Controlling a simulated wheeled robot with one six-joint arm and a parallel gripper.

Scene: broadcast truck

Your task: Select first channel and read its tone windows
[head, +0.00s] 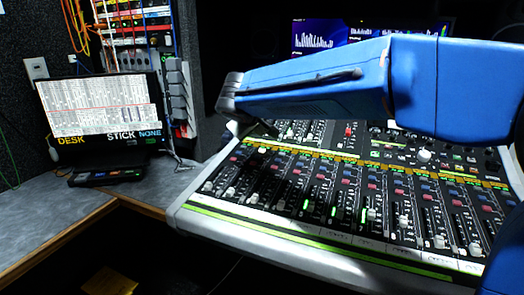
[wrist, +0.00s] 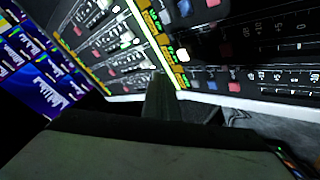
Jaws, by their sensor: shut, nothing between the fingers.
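The mixing console (head: 300,218) slopes across the middle and right of the head view, with rows of faders and lit yellow-green strips. Its leftmost channel strip (head: 215,178) is at the left end. My gripper (wrist: 160,88) is shut and empty; its dark fingertips show in the wrist view close to the console's yellow strip (wrist: 146,20). I cannot tell whether they touch it. In the head view my blue arm hides part of the console's upper panel. A screen (head: 100,105) at left shows dense tables and the words DESK, STICK and NONE; its small text is unreadable.
A dark device (head: 107,175) lies below the screen on the grey desk (head: 45,222). Cabled equipment (head: 135,28) stands behind. Back monitors (head: 315,37) show white bar graphs on blue. A yellow item (head: 108,281) is low at left. The desk's front is clear.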

